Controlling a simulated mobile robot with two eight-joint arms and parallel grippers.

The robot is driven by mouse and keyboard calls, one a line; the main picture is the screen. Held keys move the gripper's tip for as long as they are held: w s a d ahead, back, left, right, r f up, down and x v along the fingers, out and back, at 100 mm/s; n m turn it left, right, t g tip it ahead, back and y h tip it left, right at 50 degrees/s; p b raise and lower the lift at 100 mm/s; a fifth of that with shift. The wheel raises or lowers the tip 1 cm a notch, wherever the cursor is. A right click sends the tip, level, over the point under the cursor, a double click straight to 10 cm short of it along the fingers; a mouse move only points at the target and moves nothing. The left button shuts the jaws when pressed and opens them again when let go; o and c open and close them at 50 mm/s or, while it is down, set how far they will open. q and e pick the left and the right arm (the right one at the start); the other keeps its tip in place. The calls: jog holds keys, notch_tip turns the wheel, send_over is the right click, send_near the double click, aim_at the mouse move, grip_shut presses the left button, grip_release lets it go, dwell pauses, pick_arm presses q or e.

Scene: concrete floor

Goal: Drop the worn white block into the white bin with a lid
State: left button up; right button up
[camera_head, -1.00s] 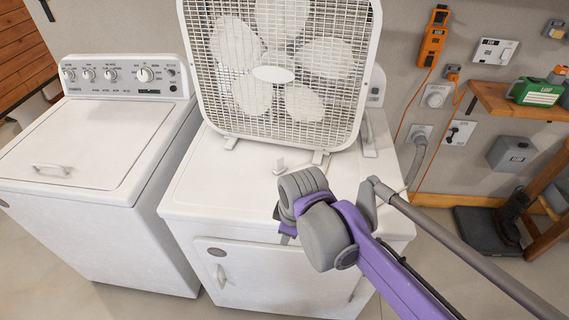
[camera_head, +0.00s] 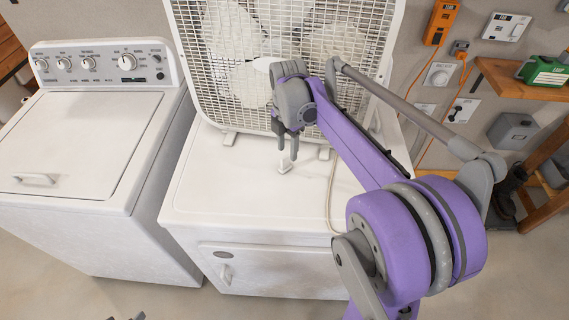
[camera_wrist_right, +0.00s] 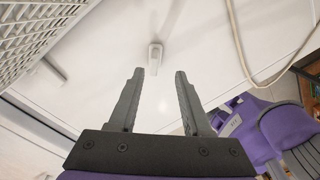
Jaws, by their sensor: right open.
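The small white block (camera_head: 285,167) stands on the white dryer top, in front of the box fan. In the right wrist view the block (camera_wrist_right: 155,59) lies just beyond the fingertips, roughly between their lines. My right gripper (camera_head: 288,148) is over the dryer, pointing down, close above the block. The right wrist view shows its two fingers (camera_wrist_right: 160,72) apart with nothing between them. I cannot tell whether a finger touches the block. No white bin with a lid can be made out. Small dark tips at the bottom edge of the head view may be my left gripper (camera_head: 126,317).
A large white box fan (camera_head: 225,100) stands at the back of the dryer (camera_head: 200,190), close behind my right gripper. A pale cord (camera_wrist_right: 238,45) lies on the dryer top. A white washer (camera_head: 85,140) stands to the left. A wooden shelf (camera_head: 510,82) is on the right wall.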

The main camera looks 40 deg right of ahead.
aim_at(285, 157)
jog(key=shift+w+f, duration=0.15)
jog(key=shift+f, duration=0.2)
jog(key=f, duration=0.4)
jog(key=shift+w+f, duration=0.3)
jog(key=shift+f, duration=0.1)
grip_shut()
